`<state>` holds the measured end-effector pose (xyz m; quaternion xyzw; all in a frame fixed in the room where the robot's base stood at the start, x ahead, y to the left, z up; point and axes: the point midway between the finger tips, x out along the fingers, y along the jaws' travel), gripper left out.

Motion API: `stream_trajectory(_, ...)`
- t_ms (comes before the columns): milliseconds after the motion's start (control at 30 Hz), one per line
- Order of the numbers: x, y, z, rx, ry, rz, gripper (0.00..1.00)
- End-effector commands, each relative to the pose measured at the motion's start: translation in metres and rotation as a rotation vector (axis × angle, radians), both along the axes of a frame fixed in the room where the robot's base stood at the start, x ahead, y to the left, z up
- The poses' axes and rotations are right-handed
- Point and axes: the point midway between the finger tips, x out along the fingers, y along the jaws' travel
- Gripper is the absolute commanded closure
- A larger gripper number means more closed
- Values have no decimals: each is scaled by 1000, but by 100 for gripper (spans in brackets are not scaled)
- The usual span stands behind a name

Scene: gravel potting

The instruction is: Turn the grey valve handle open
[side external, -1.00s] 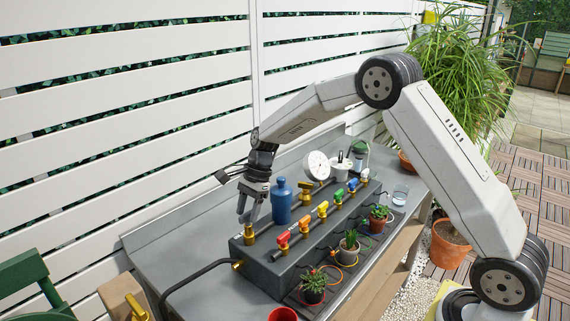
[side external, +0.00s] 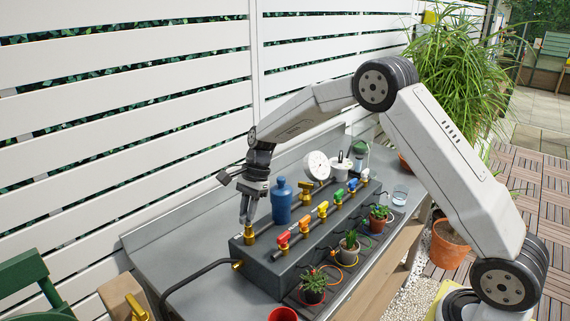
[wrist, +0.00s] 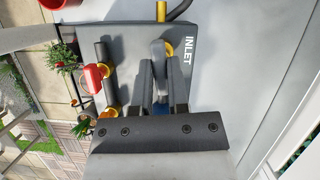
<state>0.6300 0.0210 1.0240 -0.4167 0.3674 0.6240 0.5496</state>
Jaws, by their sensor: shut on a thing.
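The brass inlet valve (side external: 249,237) stands at the near left end of the grey manifold block. Its grey handle (wrist: 157,48) shows in the wrist view, beside the INLET lettering. My gripper (side external: 247,214) points down over this valve. In the wrist view my gripper (wrist: 161,80) has its two fingers on either side of the handle, shut on it. The fingers hide part of the handle, and the side view does not show it clearly.
A blue bottle (side external: 281,203) stands close to the right of my gripper. Red, orange, yellow, green and blue valve handles line the block (side external: 268,262). A pressure gauge (side external: 317,166) stands behind. Small potted plants (side external: 313,287) sit along the front. A black hose (side external: 190,277) runs left.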

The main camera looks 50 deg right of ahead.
Motion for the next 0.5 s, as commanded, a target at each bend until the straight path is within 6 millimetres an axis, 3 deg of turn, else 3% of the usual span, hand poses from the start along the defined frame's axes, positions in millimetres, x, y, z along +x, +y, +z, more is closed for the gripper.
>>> stream_trajectory(500,2,0,0,0,-1,440,100)
